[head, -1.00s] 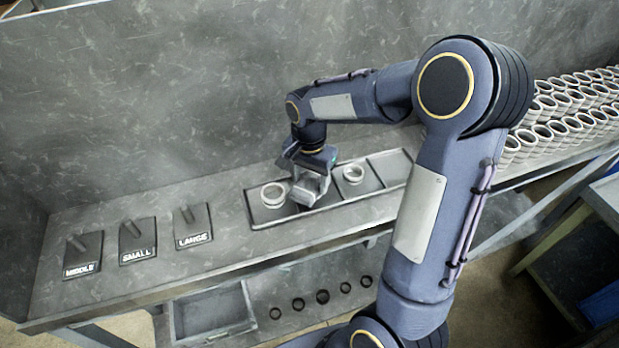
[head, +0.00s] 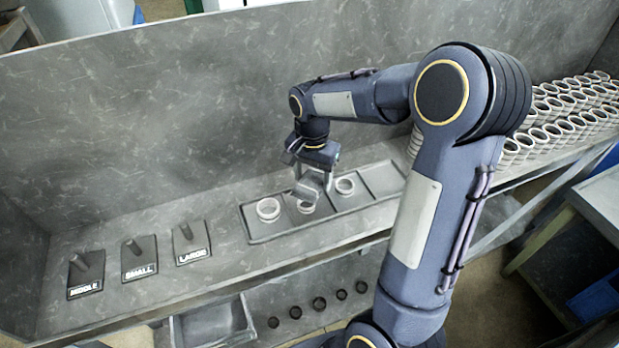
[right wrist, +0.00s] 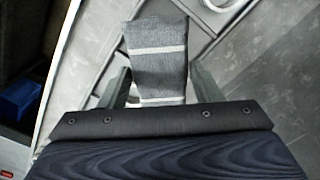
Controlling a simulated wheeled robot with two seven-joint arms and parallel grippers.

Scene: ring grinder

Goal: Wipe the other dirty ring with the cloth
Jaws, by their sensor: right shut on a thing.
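A grey cloth (right wrist: 155,50) with white stripes hangs between the fingers of my right gripper (head: 309,190), which is shut on it. In the head view the cloth and fingers are over the second compartment of a dark tray (head: 262,232). A white ring (head: 307,207) shows just under them, partly covered; I cannot tell whether the cloth touches it. Dirt is too small to make out. My left gripper is not in view.
Three pegged stands marked MIDDLE (head: 86,275), SMALL (head: 139,259) and LARGE (head: 190,243) stand left of the tray. Many stacked rings (head: 560,118) fill the right end of the bench. A grey wall (head: 180,120) rises behind. The tray's rightmost compartment looks empty.

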